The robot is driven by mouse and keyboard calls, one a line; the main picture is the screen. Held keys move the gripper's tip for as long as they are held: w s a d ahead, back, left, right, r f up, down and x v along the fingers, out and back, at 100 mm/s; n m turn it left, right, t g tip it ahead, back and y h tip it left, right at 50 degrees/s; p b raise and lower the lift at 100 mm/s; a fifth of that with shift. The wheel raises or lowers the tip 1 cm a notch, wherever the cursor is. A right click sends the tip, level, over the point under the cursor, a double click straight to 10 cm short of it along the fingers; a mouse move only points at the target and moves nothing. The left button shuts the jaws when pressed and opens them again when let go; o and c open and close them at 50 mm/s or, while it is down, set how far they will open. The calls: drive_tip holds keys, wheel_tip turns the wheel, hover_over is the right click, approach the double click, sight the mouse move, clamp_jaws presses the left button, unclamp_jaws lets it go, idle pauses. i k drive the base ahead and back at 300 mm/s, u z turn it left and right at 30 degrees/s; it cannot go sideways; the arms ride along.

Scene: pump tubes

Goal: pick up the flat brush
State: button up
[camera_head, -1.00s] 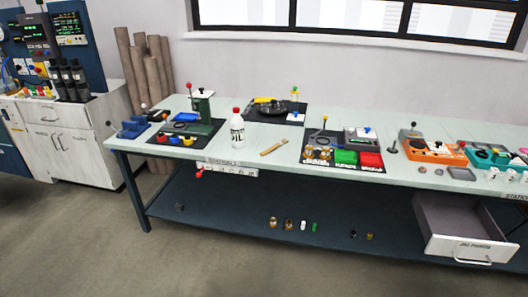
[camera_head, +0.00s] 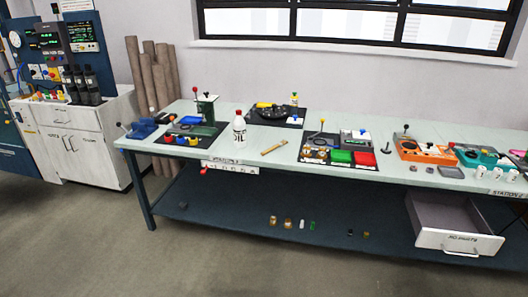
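A thin tan, flat, wooden-looking tool, which looks like the flat brush (camera_head: 273,147), lies on the pale workbench top (camera_head: 262,165). It lies at a slant, between the white bottle with a red cap (camera_head: 240,128) and the black mat with green and red trays. It is small in the head view, so its bristles cannot be made out. My gripper is not in view.
A station with a green press (camera_head: 206,110) stands left of the bottle. Trays (camera_head: 341,156) sit right of the brush. An open drawer (camera_head: 452,222) juts out below the bench at right. The floor in front is clear.

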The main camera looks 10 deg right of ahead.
sight(283, 143)
drive_tip(key=u, duration=0.05)
drive_tip(key=k, duration=0.2)
drive_tip(key=z, duration=0.2)
drive_tip(key=i, duration=0.95)
drive_tip(key=z, duration=1.3)
drive_tip(key=k, duration=0.1)
drive_tip(key=u, duration=2.85)
